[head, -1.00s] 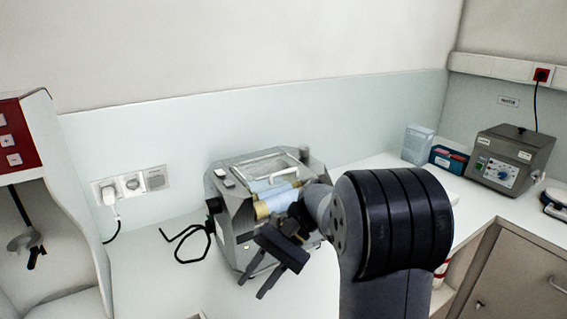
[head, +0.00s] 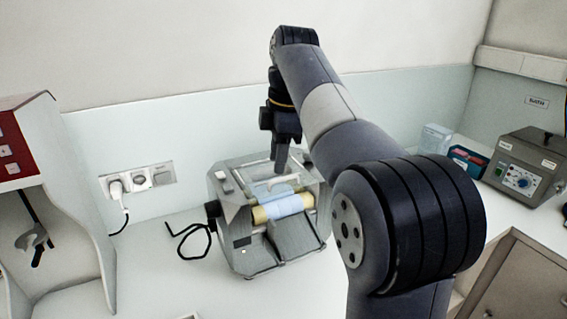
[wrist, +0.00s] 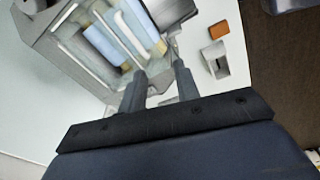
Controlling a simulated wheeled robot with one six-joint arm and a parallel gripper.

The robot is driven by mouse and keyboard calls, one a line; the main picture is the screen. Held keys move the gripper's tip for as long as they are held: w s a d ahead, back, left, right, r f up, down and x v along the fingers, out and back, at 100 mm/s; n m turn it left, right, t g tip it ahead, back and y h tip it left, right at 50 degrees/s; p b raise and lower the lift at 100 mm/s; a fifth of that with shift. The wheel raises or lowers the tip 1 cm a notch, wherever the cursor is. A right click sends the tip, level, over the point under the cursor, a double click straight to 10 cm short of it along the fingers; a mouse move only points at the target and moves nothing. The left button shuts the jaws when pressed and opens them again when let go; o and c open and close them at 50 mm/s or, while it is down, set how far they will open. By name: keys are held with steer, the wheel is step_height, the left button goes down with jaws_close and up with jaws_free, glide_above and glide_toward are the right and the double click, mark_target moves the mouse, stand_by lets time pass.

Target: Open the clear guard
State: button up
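The grey mill (head: 232,232) stands on the white bench near the wall, with blue and tan rollers (head: 283,207) at its front. The clear guard (head: 256,174) is a see-through panel with pale bars over the top of the mill. It looks down over the rollers, though my gripper partly hides it. My gripper (head: 281,168) points down over the guard, and in the head view I cannot tell if it touches. In the wrist view my gripper (wrist: 160,70) has its two fingers apart with nothing clearly between them. The mill (wrist: 50,40) lies beyond the fingers at upper left.
A red-panelled cabinet (head: 40,160) stands at left. A grey control box (head: 522,165) and small boxes (head: 467,160) are at right. An orange block (wrist: 224,35) shows in the wrist view.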

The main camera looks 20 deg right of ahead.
mark_target(277, 180)
step_height(277, 180, up, 4)
steer(key=d+r+n+t+h, duration=0.1)
steer(key=n, duration=0.2)
steer(key=w+f, duration=0.1)
steer(key=f, duration=0.2)
steer(key=w+f, duration=0.1)
steer(key=f, duration=0.3)
steer(key=w+f+b, duration=0.1)
steer(key=f, duration=0.3)
steer(key=shift+a, duration=0.2)
jaws_close()
